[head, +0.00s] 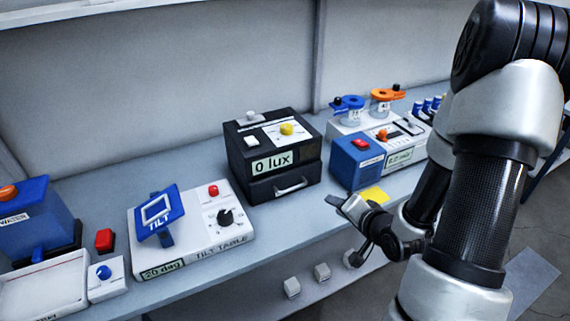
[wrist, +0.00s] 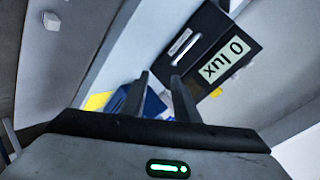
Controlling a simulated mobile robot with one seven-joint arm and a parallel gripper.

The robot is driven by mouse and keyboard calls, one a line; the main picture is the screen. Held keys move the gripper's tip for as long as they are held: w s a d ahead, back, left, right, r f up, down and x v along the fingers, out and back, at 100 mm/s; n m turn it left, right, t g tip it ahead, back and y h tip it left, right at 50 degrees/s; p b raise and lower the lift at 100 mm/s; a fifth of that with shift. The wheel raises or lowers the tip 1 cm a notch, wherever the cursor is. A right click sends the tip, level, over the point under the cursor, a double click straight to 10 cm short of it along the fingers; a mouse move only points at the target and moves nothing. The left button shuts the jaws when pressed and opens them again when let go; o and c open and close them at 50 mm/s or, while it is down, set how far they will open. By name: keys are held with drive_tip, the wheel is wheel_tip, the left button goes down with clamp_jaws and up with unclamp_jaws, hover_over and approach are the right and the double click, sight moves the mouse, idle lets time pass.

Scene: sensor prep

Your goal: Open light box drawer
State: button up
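The light box (head: 262,143) is a black box with a "0 lux" display, standing mid-shelf. Its drawer (head: 264,191) is the lower front part, with a silver bar handle (head: 291,187), and looks shut. In the wrist view the light box (wrist: 252,48) is at the upper right, its handle (wrist: 187,49) beyond my fingertips. My gripper (head: 350,230) is in front of the shelf edge, right of and nearer than the drawer. In the wrist view my gripper (wrist: 160,76) has its two fingers apart with nothing held. It does not touch the handle.
A blue-and-white device (head: 357,162) with a red button stands right of the light box, a yellow pad (head: 374,195) before it. The tilt table (head: 190,230) is to the left. The shelf in front of the drawer is clear.

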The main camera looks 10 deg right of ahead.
drive_tip(key=s+a+f+m+t+y+b, duration=0.1)
drive_tip(key=s+a+f+m+t+y, duration=0.15)
drive_tip(key=m, duration=0.25)
drive_tip(key=shift+t, duration=0.35)
drive_tip(key=b+x, duration=0.2)
drive_tip(key=b, duration=0.2)
drive_tip(key=a+b+x, duration=0.1)
drive_tip(key=b+x, duration=0.2)
drive_tip(key=b, duration=0.1)
drive_tip(key=shift+f, duration=0.25)
drive_tip(key=b+x, duration=0.1)
drive_tip(key=b, duration=0.3)
drive_tip(key=shift+w+b, duration=0.35)
drive_tip(key=b, duration=0.2)
drive_tip(key=w+b, duration=0.1)
drive_tip(key=b, duration=0.1)
drive_tip(key=shift+w+a+f, duration=0.1)
drive_tip(key=shift+a+f, duration=0.05)
drive_tip(key=shift+a, duration=0.15)
drive_tip(key=x, duration=0.3)
drive_tip(key=b+x, duration=0.1)
drive_tip(key=x, duration=0.1)
drive_tip(key=b+x, duration=0.1)
drive_tip(key=x, duration=0.2)
drive_tip(key=shift+w+r, duration=0.25)
drive_tip(key=shift+w, duration=0.15)
drive_tip(key=shift+c, duration=0.4)
clamp_jaws()
